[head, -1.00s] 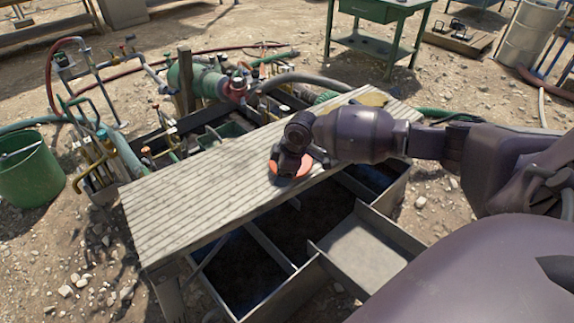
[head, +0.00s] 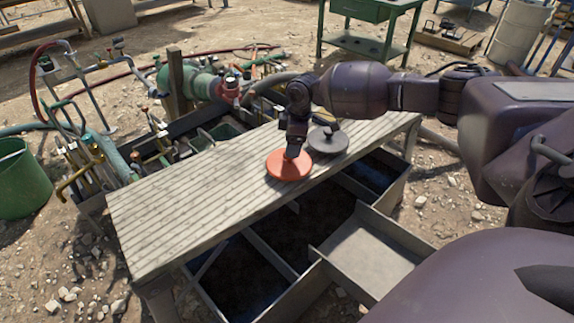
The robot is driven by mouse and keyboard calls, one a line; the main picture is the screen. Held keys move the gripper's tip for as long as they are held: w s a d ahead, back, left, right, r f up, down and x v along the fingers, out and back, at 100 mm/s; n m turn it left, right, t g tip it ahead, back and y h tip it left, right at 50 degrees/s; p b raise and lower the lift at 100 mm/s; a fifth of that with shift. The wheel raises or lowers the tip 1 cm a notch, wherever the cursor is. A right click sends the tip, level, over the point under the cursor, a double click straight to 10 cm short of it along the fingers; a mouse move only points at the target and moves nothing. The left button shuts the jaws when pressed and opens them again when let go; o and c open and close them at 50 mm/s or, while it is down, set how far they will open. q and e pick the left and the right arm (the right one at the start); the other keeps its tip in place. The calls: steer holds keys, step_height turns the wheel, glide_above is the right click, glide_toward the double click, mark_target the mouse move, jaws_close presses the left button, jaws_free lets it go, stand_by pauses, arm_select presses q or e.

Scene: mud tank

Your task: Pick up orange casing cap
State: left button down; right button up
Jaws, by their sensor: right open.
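The orange casing cap (head: 288,168) is a flat round disc with a raised part at its top. It lies on the ribbed plank bench top (head: 190,195), near the front edge. My right gripper (head: 292,150) points down right over the cap, its fingertips at the raised part. The jaws are open; whether they touch the cap I cannot tell. My left gripper is not in view.
A dark grey round cap (head: 328,140) with a knob lies just right of the orange one. Below the bench is an open partitioned tank (head: 270,243). Pipes and valves (head: 195,80) stand behind; a green bucket (head: 22,180) is at the left. The bench's left half is clear.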

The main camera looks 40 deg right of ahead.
mark_target(289, 162)
steer(key=shift+w+f, duration=0.15)
steer(key=shift+f, duration=0.35)
steer(key=f+b, duration=0.1)
steer(key=f, duration=0.2)
steer(key=shift+w+a+f+b, duration=0.1)
steer(key=shift+w+f+b, duration=0.25)
steer(key=shift+w+b, duration=0.05)
steer(key=shift+f, duration=0.25)
steer(key=shift+r, duration=0.2)
steer(key=c, duration=1)
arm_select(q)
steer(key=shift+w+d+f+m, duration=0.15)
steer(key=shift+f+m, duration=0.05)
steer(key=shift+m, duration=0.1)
arm_select(e)
steer(key=shift+c, duration=0.3)
